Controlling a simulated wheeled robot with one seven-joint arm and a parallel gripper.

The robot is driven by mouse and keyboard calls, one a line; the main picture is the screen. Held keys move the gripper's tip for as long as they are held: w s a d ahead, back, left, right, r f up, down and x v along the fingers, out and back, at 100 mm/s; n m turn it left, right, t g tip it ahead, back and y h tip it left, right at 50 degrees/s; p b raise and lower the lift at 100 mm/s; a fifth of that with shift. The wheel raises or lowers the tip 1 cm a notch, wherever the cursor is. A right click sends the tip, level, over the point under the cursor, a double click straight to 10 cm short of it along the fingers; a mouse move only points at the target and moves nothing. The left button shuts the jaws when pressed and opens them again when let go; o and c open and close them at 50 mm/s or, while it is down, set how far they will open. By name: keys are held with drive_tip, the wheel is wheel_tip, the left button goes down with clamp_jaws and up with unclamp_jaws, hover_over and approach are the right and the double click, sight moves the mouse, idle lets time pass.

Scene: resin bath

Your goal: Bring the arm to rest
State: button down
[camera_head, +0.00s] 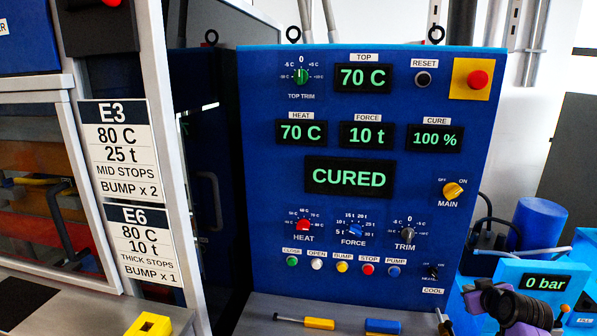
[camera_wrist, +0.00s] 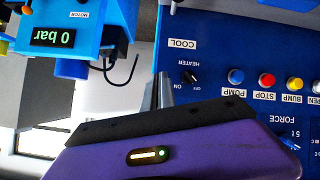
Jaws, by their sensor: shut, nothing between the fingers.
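My gripper (camera_wrist: 165,78) shows in the wrist view as a purple body with grey fingers closed together and nothing between them. The fingers are in front of the blue control panel, close to the cool/heater switch (camera_wrist: 191,77) in the picture. Whether they touch the panel cannot be told. In the head view part of my purple and black gripper shows at the lower right, below the panel's right edge. The blue control panel (camera_head: 262,200) reads 70 C, 10 t, 100 % and CURED.
A blue unit with a 0 bar display (camera_head: 545,282) stands right of the panel. A yellow-handled tool (camera_head: 318,323) and a blue-handled one (camera_head: 383,326) lie on the grey ledge below the panel. A windowed cabinet with the E3 sign (camera_head: 120,150) is at the left.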

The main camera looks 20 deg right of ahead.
drive_tip(key=s+a+f+m+t+b, duration=0.15)
drive_tip(key=s+a, duration=0.25)
drive_tip(key=a, duration=0.5)
drive_tip(key=s+a+t+h, duration=0.15)
drive_tip(key=s+a, duration=0.25)
drive_tip(key=a, duration=0.4)
drive_tip(key=s+a+f+t+b, duration=0.15)
drive_tip(key=s+a, duration=0.25)
drive_tip(key=a, duration=0.5)
drive_tip(key=s+a+r+n+y+b, duration=0.1)
drive_tip(key=s+a+y, duration=0.3)
drive_tip(key=s+a, duration=0.6)
drive_tip(key=s+a+r+n+y+b, duration=0.1)
drive_tip(key=s+a+n+y+b, duration=0.1)
drive_tip(key=s+a, duration=0.9)
drive_tip(key=s+n+y, duration=0.1)
drive_tip(key=s, duration=0.5)
drive_tip(key=shift+r+t+y, duration=0.25)
drive_tip(key=shift+t+y, duration=0.1)
